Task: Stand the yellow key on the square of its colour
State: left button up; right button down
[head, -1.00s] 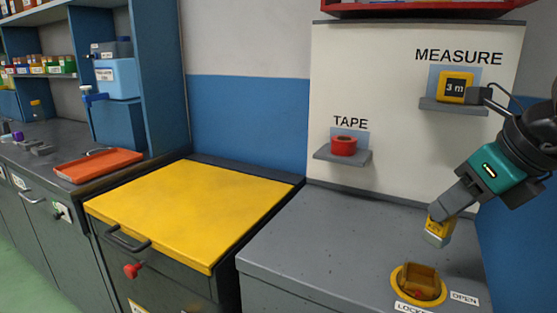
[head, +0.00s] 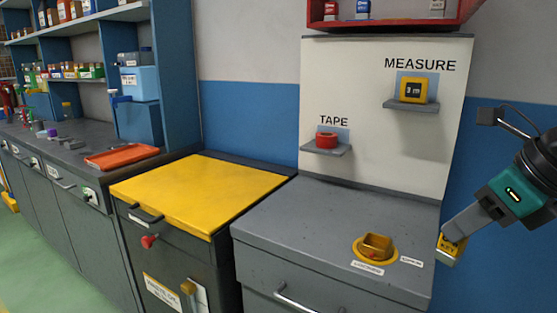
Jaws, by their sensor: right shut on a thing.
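My right gripper (head: 451,236) comes in from the right and is shut on the yellow key (head: 450,248), a small yellow block with dark lettering and a pale lower end. The key hangs in the air beside the right edge of the grey cabinet, apart from its top in the picture. The jaws hide its upper part. My left gripper is not in view. I cannot make out a yellow square marked for the key.
The grey cabinet (head: 290,228) carries a yellow rotary switch (head: 376,246) with labels beside it. A yellow lid (head: 200,190) covers the chest to its left. An orange tray (head: 122,157) lies on the left bench. A tape measure (head: 413,90) and red tape (head: 327,140) sit on wall shelves.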

jog(key=n, duration=0.1)
jog(key=w+a+f+n+g+y, duration=0.1)
jog(key=shift+a+f+n+p, duration=0.1)
jog(key=shift+f+n+p, duration=0.15)
jog(key=shift+n+p, duration=0.15)
pick_arm(q)
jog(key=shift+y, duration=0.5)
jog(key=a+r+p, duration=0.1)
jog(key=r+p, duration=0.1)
jog(key=p, duration=0.1)
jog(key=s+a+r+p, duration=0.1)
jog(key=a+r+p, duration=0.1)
jog(key=p, duration=0.1)
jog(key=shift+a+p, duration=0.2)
jog(key=shift+p, duration=0.2)
pick_arm(e)
jog(key=a+f+n+g+h, duration=0.2)
jog(key=a+f+n+g, duration=0.1)
jog(key=n, duration=1)
jog(key=s+a+f+n+g+h, duration=0.1)
jog(key=f+n+g, duration=0.4)
jog(key=n, duration=0.8)
jog(key=a+g+h, duration=0.1)
jog(key=g, duration=0.2)
jog(key=shift+s+a+f+n+h, duration=0.25)
jog(key=shift+a+n+h, duration=0.05)
jog(key=shift+a+h, duration=0.1)
